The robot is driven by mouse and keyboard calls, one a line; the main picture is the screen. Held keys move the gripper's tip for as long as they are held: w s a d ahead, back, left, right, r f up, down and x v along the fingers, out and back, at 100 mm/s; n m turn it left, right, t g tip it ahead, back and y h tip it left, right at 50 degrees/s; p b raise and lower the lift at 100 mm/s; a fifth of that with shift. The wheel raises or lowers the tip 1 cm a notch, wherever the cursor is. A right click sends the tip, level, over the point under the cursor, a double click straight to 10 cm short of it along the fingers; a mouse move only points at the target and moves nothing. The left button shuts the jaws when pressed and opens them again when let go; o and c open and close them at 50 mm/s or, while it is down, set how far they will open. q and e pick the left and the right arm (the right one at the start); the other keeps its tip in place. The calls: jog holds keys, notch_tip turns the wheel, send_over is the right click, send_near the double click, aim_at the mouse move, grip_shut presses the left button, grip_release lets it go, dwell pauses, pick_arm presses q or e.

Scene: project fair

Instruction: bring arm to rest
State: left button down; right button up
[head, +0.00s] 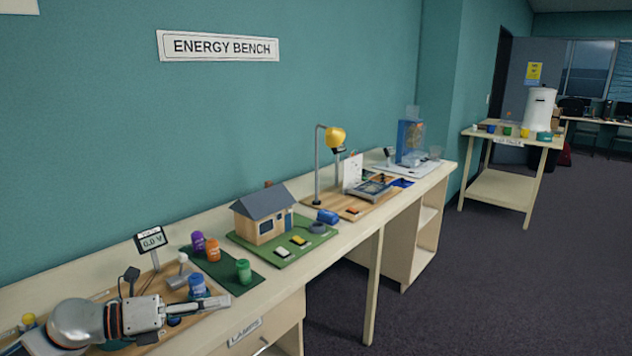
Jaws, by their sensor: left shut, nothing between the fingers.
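My left gripper (212,302) comes in from the lower left, over the near end of the long bench (345,240). Its fingers are shut with nothing between them and point right. A blue jar (197,284) stands just behind the fingers; I cannot tell whether they touch. Part of a wooden board under the gripper is hidden by it. My right gripper is not in view.
Close by are a small display (151,239), a purple jar (198,242), an orange jar (214,251) and a green jar (244,271). Further along stand a model house (262,220) and a yellow lamp (335,137). Open floor (480,290) lies right of the bench.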

pick_arm(q)
jog(key=s+f+n+t+y, duration=0.1)
jog(key=s+f+n+y, duration=0.2)
jog(key=s+f+n, duration=0.5)
jog(key=s+f+n+t+y, duration=0.1)
jog(key=s+f+n+y, duration=0.3)
jog(key=f+n, duration=1)
jog(key=s+f+n+t+y, duration=0.1)
jog(key=s+f+n+y, duration=0.3)
jog(key=s+f+n, duration=0.7)
jog(key=shift+s+f+n, duration=0.35)
jog(key=shift+f+n, duration=0.05)
jog(key=shift+n, duration=0.4)
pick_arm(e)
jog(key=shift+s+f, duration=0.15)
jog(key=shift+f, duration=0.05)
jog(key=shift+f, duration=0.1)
